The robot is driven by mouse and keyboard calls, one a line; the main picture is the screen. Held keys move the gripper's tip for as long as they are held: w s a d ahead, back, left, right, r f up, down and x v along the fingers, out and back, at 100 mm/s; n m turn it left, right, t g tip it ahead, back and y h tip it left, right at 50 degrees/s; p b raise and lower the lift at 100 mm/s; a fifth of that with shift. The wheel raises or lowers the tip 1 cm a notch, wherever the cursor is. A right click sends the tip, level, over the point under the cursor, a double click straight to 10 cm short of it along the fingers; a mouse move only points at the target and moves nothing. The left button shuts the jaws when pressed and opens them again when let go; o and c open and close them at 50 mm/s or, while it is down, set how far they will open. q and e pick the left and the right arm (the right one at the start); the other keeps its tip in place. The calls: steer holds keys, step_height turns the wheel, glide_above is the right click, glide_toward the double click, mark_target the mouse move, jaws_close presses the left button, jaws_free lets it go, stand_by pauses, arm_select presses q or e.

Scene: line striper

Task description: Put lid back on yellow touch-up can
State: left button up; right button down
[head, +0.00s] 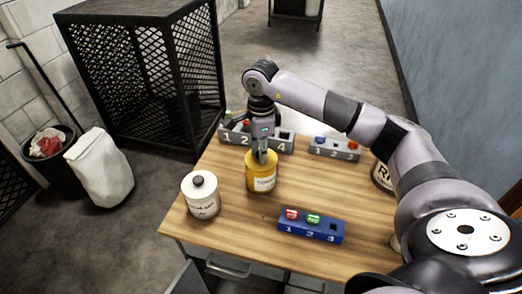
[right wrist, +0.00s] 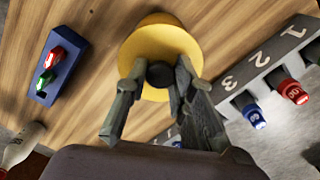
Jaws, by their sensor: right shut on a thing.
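The yellow touch-up can (head: 261,179) stands upright on the wooden table, with a label on its front. My right gripper (head: 262,156) points straight down at the can's top. In the right wrist view, the yellow lid (right wrist: 160,40) is a round disc with a dark knob (right wrist: 160,74) at its near side. The fingers of my right gripper (right wrist: 158,82) are shut on that knob, one on each side. The lid is at the can's mouth; I cannot tell whether it sits fully flush. My left gripper is not in view.
A white can with a dark knob (head: 201,196) stands left of the yellow can. A blue numbered holder (head: 311,226) with red and green pieces is in front. Grey numbered holders (head: 273,144) (head: 334,151) stand behind. Another can (head: 382,176) is at the right, partly behind my arm.

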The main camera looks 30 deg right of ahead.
steer(key=c, duration=1.3)
jaws_free()
steer(key=shift+o, duration=0.4)
steer(key=o, duration=0.4)
steer(key=shift+r, duration=0.1)
steer(key=shift+r+p, duration=2.1)
steer(key=shift+r, duration=1.35)
